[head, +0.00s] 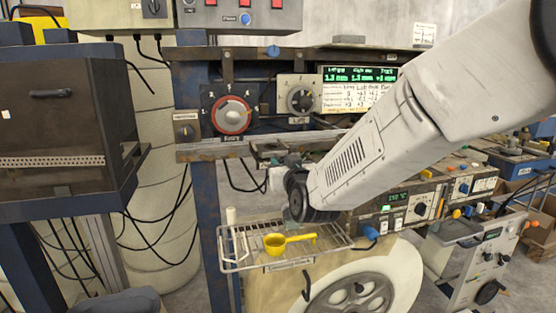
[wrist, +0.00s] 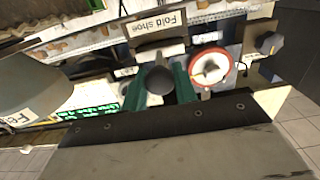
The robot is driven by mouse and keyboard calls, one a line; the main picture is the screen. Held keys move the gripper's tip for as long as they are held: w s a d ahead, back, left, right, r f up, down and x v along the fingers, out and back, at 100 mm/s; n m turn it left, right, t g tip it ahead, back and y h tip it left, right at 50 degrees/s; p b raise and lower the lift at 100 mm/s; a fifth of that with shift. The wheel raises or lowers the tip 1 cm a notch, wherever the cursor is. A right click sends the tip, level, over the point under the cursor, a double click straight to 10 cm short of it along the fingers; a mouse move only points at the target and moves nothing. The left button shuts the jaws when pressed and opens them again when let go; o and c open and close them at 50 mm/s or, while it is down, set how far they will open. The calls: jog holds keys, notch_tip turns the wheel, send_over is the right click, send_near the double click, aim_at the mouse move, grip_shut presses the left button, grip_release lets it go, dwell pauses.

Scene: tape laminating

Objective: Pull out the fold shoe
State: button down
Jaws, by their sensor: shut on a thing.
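The fold shoe is marked by a "Fold shoe" label (wrist: 157,25) at the top of the wrist view. A dark round knob (wrist: 159,80) sits just below that label. My gripper (wrist: 160,92) has green fingers on both sides of this knob and is shut on it. In the head view my gripper (head: 284,163) is at the machine's front rail, below the dials. My wrist hides part of it there, and the shoe's body is hard to make out.
A wire tray (head: 236,262) holding a yellow scoop (head: 275,241) is just below my wrist. A red-ringed dial (head: 232,115) and a second dial (head: 299,97) are above the rail. A dark cabinet (head: 60,125) stands at left.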

jog(key=v, duration=0.4)
jog(key=c, duration=1.2)
grip_release()
jog(key=shift+o, duration=0.2)
jog(key=v, duration=0.7)
jog(key=shift+s, duration=0.4)
